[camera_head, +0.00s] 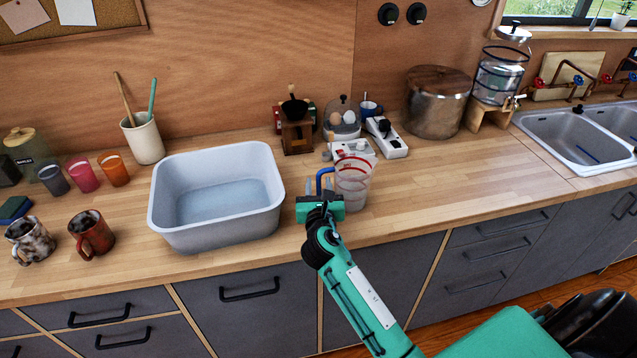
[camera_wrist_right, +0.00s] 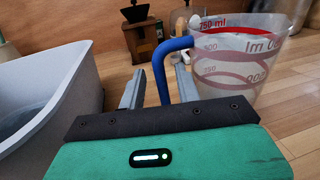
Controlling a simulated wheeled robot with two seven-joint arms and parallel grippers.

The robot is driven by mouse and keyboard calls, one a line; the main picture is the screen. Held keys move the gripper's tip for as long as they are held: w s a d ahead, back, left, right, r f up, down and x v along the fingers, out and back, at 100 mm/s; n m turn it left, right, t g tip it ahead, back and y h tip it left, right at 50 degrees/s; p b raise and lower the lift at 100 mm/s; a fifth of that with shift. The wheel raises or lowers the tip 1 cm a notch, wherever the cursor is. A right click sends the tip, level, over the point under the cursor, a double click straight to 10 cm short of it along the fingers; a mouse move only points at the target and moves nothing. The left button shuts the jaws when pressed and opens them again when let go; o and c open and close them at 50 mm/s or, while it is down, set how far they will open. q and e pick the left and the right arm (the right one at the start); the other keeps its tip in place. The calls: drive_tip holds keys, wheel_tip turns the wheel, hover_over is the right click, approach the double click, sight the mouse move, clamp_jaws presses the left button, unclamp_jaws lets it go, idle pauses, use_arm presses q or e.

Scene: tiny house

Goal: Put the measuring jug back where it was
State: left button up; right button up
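The measuring jug (camera_head: 356,186) is clear with red markings and a blue handle. It stands upright on the wooden counter, just right of the grey basin. My right gripper (camera_head: 319,187) is at its handle side. In the right wrist view, the blue handle (camera_wrist_right: 160,72) rises between the two grey fingers (camera_wrist_right: 158,88), which stand apart with a visible gap on the handle's left. The jug body (camera_wrist_right: 238,60) is right of the fingers, and its base is partly hidden by the gripper. My left gripper is not in view.
The grey basin (camera_head: 158,205) is close to the left of my right gripper. A coffee grinder (camera_head: 297,132), an egg dome (camera_head: 343,120) and a white power strip (camera_head: 388,138) stand behind. Mugs and cups are at the left. Counter right of the jug (camera_head: 460,180) is clear.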

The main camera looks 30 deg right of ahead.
drive_tip(key=b+v, duration=0.1)
drive_tip(key=v, duration=0.9)
drive_tip(key=shift+s+r, duration=0.1)
drive_tip(key=shift+s, duration=0.05)
